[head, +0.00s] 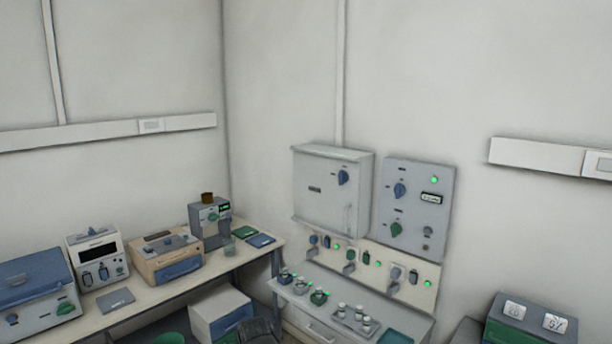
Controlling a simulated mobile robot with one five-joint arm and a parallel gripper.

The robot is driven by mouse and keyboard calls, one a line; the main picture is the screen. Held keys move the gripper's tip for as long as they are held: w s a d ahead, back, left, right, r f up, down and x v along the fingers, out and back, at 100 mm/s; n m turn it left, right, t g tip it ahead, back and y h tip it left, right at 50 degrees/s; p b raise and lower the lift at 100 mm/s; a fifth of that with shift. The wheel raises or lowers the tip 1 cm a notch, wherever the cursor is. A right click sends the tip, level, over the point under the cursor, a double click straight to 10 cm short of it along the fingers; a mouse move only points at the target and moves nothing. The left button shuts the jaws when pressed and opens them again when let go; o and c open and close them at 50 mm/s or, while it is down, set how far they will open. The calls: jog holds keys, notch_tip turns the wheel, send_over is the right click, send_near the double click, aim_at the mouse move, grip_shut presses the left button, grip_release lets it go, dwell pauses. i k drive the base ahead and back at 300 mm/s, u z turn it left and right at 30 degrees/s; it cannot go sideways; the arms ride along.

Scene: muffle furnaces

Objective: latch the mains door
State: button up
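A light grey wall cabinet (322,205) hangs right of the room corner, and its front looks like the mains door. The door lies flat against the box and appears closed. A blue rotary knob (343,177) sits at its upper right, with a small dark label (315,190) left of it. A thin pale upright handle or bar (348,219) shows at the lower right. Whether the door is latched is too small to tell. I cannot make out my gripper in this view.
A control panel (412,246) with knobs and a green light adjoins the cabinet's right. Below is a socket strip (360,265) above a bench (305,322) with small jars. A left table (140,313) carries instruments. A dark-topped box (530,325) stands lower right.

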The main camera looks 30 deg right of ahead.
aim_at(343, 176)
jog(key=u, duration=0.45)
jog(key=i, duration=1.9)
jog(key=z, duration=0.25)
jog(key=k, duration=0.85)
jog(key=z, duration=0.2)
jog(key=i, duration=0.95)
jog(key=u, duration=0.1)
